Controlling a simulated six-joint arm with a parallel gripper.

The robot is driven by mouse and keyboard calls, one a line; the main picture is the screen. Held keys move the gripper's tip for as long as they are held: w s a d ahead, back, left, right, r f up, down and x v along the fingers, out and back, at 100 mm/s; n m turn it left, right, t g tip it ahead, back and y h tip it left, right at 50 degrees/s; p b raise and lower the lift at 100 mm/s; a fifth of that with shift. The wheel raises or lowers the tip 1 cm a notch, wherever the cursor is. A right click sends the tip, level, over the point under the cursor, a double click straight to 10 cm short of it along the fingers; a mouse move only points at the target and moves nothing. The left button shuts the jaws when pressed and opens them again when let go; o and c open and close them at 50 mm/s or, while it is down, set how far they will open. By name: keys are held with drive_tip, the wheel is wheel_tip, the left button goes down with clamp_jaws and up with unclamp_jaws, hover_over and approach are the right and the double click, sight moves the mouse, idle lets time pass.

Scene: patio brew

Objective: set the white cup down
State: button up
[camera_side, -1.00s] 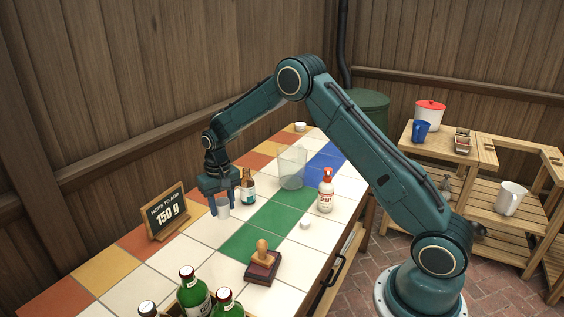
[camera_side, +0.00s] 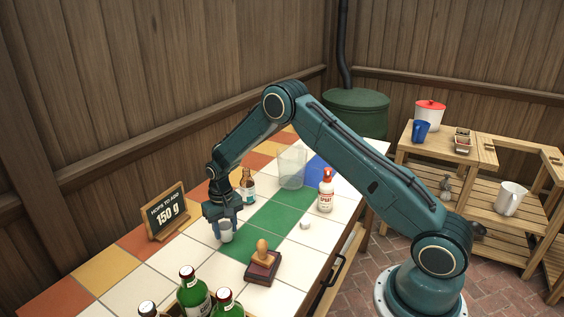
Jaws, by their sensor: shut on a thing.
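A small pale cup (camera_side: 226,231) is in my gripper (camera_side: 225,222), low over the tiled table near the left edge of the green tiles. The fingers are shut on the cup's sides and hide its upper part. I cannot tell whether its base touches the tiles.
The tiled table (camera_side: 133,291) holds a brown bottle (camera_side: 248,187) just behind my gripper, a clear beaker (camera_side: 291,168), a spray bottle (camera_side: 326,191), a stamp on a pad (camera_side: 262,265) and a hops sign (camera_side: 166,212). Green bottles (camera_side: 193,293) stand in front. White tiles around the cup are clear.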

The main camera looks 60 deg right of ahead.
drive_tip(key=shift+f, duration=0.2)
drive_tip(key=shift+f, duration=0.2)
drive_tip(key=o, duration=0.9)
drive_tip(key=shift+o, duration=0.2)
drive_tip(key=shift+r, duration=0.15)
wheel_tip(320, 180, up, 12)
idle(0.5)
